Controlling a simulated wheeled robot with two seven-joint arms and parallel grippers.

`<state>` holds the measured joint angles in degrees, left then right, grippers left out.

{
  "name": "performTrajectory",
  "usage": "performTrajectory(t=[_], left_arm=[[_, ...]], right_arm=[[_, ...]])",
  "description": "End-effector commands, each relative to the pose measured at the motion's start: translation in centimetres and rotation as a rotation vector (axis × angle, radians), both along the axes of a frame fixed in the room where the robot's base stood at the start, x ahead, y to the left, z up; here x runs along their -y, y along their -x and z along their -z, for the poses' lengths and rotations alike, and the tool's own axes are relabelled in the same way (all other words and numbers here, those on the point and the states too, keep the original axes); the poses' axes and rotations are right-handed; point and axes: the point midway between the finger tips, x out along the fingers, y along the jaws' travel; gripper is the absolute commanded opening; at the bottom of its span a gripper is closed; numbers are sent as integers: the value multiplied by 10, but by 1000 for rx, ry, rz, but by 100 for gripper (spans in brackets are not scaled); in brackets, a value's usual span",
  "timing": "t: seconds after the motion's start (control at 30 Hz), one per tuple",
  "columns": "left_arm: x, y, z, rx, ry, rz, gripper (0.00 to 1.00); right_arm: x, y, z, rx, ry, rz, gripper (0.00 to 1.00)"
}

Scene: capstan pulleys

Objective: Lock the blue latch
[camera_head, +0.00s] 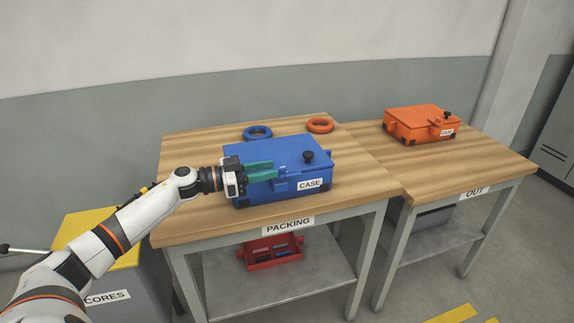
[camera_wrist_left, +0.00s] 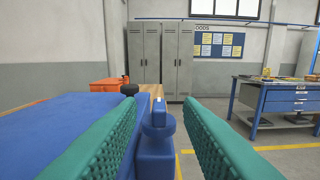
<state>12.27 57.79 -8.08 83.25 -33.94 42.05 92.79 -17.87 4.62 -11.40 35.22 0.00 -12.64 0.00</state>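The blue case (camera_head: 290,160) labelled CASE sits closed on the packing table, with a black knob (camera_head: 308,156) on its lid. The blue latch (camera_head: 281,187) is on the case's front side. In the left wrist view a blue latch part (camera_wrist_left: 157,126) stands on the side of the case (camera_wrist_left: 50,130), between the finger lines. My left gripper (camera_head: 275,169) has green fingers at the case's front left. In the left wrist view the fingers (camera_wrist_left: 160,106) are apart, with no visible contact on the latch. My right gripper is not in view.
A blue ring (camera_head: 257,132) and an orange ring (camera_head: 319,125) lie behind the case. An orange case (camera_head: 420,123) stands on the OUT table (camera_head: 465,166) at right. A red tray (camera_head: 270,253) is on the lower shelf. The wood right of the blue case is clear.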

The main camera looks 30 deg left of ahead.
Motion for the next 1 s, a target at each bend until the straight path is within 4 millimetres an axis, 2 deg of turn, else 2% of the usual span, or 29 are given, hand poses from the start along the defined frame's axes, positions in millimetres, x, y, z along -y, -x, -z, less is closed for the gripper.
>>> performTrajectory(t=[0.1, 0.3, 0.7, 0.77, 0.9, 1.0], left_arm=[[15, -19, -3, 5, 4, -1, 33], [32, -38, -1, 2, 1, -2, 33], [37, -44, 0, 0, -1, -2, 33], [37, -44, 0, 0, -1, -2, 25], [37, -44, 0, 1, -1, -2, 2], [37, -44, 0, 1, -1, -2, 0]], right_arm=[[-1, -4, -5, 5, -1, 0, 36], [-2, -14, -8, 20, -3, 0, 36], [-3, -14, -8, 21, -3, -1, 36], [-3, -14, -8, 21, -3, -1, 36], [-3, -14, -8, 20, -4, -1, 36], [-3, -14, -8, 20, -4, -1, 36]])
